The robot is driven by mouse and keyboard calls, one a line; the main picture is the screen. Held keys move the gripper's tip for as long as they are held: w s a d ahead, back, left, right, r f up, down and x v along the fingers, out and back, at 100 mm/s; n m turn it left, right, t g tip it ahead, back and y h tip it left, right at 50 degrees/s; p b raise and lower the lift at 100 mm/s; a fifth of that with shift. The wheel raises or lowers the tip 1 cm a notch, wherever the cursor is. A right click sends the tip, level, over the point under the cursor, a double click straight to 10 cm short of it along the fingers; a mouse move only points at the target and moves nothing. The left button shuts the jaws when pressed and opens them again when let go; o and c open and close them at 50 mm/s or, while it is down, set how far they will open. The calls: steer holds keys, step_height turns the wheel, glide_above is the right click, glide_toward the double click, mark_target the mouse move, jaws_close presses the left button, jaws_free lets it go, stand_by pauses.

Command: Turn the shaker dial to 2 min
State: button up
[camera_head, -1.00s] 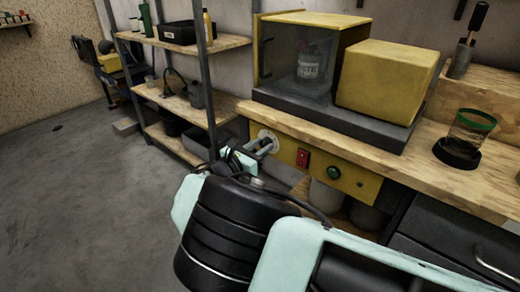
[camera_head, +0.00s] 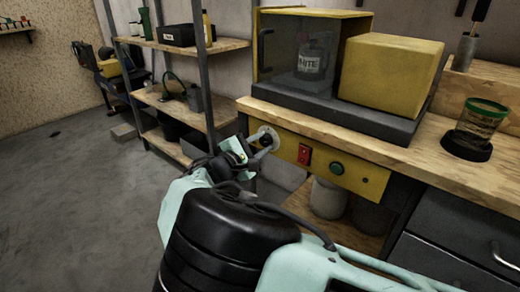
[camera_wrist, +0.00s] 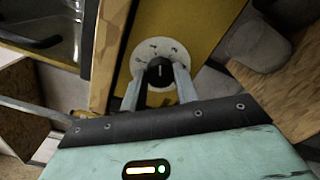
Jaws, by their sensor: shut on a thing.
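The shaker dial (camera_wrist: 159,72) is a black knob on a round white scale plate (camera_wrist: 143,58), set in the yellow front panel (camera_wrist: 199,22). In the wrist view my gripper (camera_wrist: 160,82) has one finger on each side of the knob and is shut on it. A pale mark on the knob points roughly toward the top of that view; the scale marks are too small to read. In the head view the scale plate (camera_head: 262,134) is at the panel's left end, with my gripper (camera_head: 257,145) at it, partly hiding the knob.
A red switch (camera_head: 304,154) and a green button (camera_head: 337,168) sit right of the dial. Above stands the shaker cabinet (camera_head: 310,45) with a labelled bottle (camera_head: 312,58) behind its clear door. A shelf rack (camera_head: 190,90) stands left; a green-rimmed cup (camera_head: 480,120) is at right.

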steer(key=m+b, duration=0.2)
steer(key=m, duration=0.2)
steer(key=shift+f, duration=0.2)
steer(key=shift+m+b, duration=0.9)
steer(key=shift+m, duration=0.3)
steer(key=shift+r, duration=0.1)
steer(key=o, duration=1)
steer(key=v, duration=1.7)
steer(key=shift+s+a, duration=0.15)
steer(key=shift+s, duration=0.05)
